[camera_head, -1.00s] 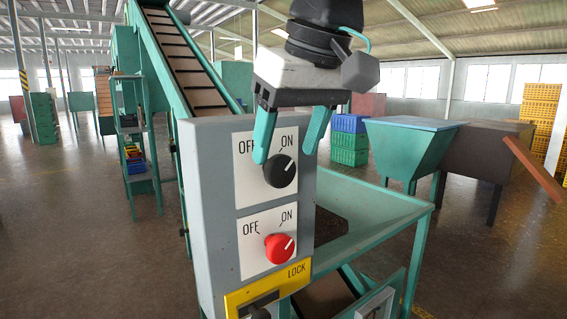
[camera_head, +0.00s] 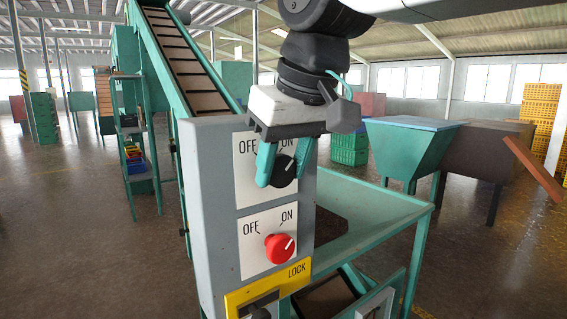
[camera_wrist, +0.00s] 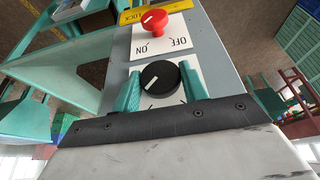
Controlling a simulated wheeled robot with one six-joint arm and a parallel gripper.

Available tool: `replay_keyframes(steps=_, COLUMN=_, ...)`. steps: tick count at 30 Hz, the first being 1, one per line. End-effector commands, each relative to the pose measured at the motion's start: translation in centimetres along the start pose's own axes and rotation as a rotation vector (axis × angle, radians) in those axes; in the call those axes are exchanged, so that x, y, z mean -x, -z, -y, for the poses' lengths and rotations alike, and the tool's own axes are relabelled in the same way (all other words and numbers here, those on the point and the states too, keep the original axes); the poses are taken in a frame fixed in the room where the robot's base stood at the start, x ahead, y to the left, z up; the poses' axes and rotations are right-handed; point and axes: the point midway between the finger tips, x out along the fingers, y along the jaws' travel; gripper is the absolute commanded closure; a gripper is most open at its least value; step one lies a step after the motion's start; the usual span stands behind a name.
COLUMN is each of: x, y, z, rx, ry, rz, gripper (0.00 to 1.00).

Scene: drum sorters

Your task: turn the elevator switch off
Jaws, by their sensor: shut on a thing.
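A grey control box (camera_head: 210,215) carries two rotary switches on white OFF/ON plates. The upper switch is a black knob (camera_head: 284,172); it also shows in the wrist view (camera_wrist: 160,78), its white mark pointing toward the ON side. My gripper (camera_head: 282,180) is shut on the black knob, with one teal finger on each side. The gripper partly hides the upper plate and its ON label. The lower switch is a red knob (camera_head: 279,248), its white mark turned toward ON; it also shows in the wrist view (camera_wrist: 153,20). Nothing touches the red knob.
A yellow LOCK plate (camera_head: 268,290) with a dark part is below the red knob. An inclined conveyor (camera_head: 190,70) rises behind the box. A teal hopper frame (camera_head: 385,215) stands close on the right. Open floor (camera_head: 80,240) lies to the left.

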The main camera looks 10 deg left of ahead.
Motion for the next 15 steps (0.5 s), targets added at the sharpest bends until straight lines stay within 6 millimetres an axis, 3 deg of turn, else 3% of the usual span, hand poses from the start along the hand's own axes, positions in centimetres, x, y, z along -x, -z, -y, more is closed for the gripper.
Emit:
replay_keyframes(steps=8, x=0.04, y=0.01, z=0.24, rx=0.041, ry=-0.091, rz=-0.001, gripper=0.8)
replay_keyframes(steps=15, x=-0.02, y=-0.02, z=0.56, rx=0.117, ry=-0.269, rz=-0.001, gripper=0.8)
